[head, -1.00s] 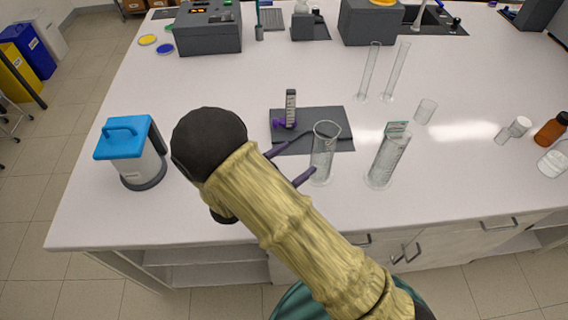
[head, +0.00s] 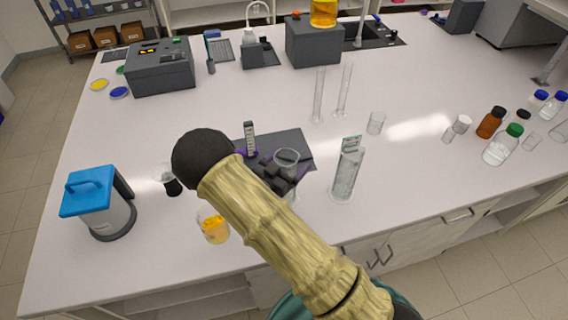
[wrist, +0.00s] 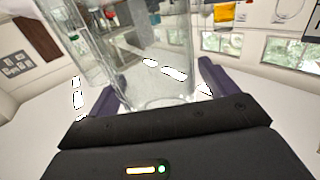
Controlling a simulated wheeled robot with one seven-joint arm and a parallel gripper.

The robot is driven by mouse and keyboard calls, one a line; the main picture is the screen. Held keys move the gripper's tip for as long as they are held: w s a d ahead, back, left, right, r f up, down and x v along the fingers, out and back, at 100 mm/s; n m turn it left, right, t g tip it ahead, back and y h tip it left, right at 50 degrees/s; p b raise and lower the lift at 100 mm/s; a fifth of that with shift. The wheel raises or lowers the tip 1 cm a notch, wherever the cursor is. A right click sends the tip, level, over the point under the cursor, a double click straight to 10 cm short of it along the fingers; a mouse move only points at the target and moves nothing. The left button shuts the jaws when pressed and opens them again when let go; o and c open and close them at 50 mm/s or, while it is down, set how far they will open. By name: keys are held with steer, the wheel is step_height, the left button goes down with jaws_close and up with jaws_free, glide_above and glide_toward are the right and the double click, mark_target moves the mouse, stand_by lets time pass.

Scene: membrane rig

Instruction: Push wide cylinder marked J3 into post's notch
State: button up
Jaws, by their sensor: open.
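A clear wide cylinder (head: 287,158) stands at the front of a dark plate, partly hidden behind my gripper. It fills the space between the purple fingers in the wrist view (wrist: 150,65). My gripper (head: 284,170) is open around it, a finger on each side; whether either touches is unclear. A second clear wide cylinder (head: 346,178) stands upright to the right, with a greenish label near its top. I cannot read J3 on either. A short post (head: 250,138) with a scale-like face stands on the plate, purple parts at its foot. Its notch is not distinguishable.
The dark plate (head: 300,140) lies under the post. A beaker of orange liquid (head: 214,228), a dark-bottomed flask (head: 172,182) and a blue-lidded device (head: 97,200) stand left. Two thin cylinders (head: 319,95) (head: 344,90) and a small beaker (head: 376,122) stand behind right.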

steer(key=c, duration=1.3)
steer(key=shift+o, duration=0.2)
steer(key=w+a+b, duration=0.1)
steer(key=w+b, duration=0.1)
steer(key=w, duration=0.4)
steer(key=shift+a, duration=0.3)
steer(key=shift+s+b, duration=0.1)
steer(key=shift+b, duration=0.25)
steer(key=shift+w+a+b, duration=0.3)
steer(key=shift+w+b, duration=0.15)
steer(key=shift+w, duration=0.5)
steer(key=shift+w+a+b, duration=0.3)
steer(key=shift+w+b, duration=0.15)
steer(key=shift+w, duration=0.5)
steer(key=shift+w+a+b, duration=0.3)
steer(key=shift+w+b, duration=0.15)
steer(key=shift+w, duration=0.6)
steer(key=shift+w+a+b, duration=0.1)
steer(key=shift+w+b, duration=0.25)
steer(key=shift+w, duration=0.1)
